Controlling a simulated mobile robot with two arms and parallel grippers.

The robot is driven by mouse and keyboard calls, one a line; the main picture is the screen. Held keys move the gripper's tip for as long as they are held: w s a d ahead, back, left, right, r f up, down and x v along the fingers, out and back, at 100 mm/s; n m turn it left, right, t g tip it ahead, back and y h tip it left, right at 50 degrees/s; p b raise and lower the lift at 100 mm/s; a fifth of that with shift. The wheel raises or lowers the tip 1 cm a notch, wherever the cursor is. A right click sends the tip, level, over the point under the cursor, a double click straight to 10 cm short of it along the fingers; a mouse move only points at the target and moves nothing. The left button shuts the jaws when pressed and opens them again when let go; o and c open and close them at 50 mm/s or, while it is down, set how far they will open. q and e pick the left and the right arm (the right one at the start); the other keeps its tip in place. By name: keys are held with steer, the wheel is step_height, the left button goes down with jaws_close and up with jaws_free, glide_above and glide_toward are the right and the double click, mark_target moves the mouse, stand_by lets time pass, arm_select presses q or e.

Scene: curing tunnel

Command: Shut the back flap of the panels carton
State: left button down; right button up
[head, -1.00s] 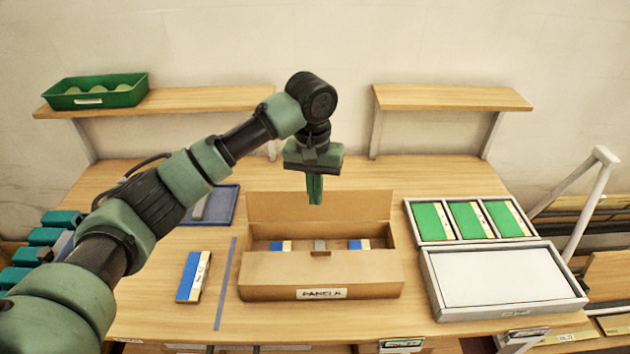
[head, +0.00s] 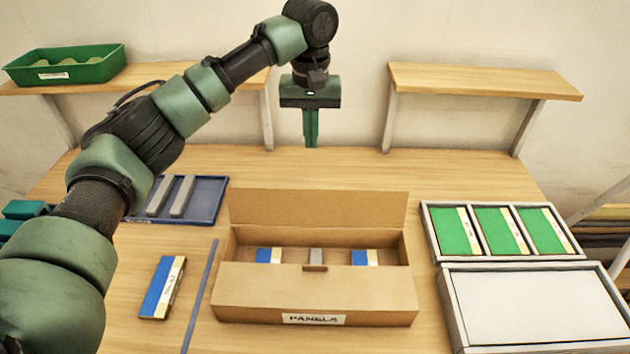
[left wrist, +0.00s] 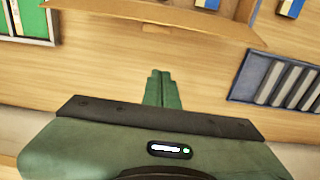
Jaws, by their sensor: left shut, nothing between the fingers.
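The panels carton (head: 250,297) is a brown cardboard box on the table, with a "PANELS" label on its front. Its back flap (head: 318,209) stands up along the far side, open. The front part is folded over and has a small tab. Inside show blue-and-white panels (head: 268,256) and a grey piece (head: 316,256). My left gripper (head: 310,142) is shut and empty, pointing down behind the carton, above the table and apart from the flap. In the left wrist view its closed fingers (left wrist: 162,90) show, with the flap's edge (left wrist: 160,18) ahead. My right gripper is not in view.
A blue tray (head: 218,212) with grey bars lies left of the carton. A blue-and-white panel (head: 161,287) and a thin strip (head: 201,296) lie nearer. At right are a tray of green panels (head: 432,232) and a white-topped box (head: 535,305). Shelves (head: 485,80) hang behind.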

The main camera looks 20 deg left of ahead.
mark_target(317, 206)
arm_select(q)
step_height(317, 206, down, 10)
steer(key=s+d+p, duration=0.1)
steer(key=s+p, duration=0.1)
steer(key=p, duration=0.2)
steer(key=shift+s+r, duration=0.25)
steer(key=shift+s, duration=0.15)
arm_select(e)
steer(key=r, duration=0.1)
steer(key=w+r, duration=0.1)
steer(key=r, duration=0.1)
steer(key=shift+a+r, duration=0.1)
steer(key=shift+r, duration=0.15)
arm_select(q)
steer(key=shift+w+f, duration=0.1)
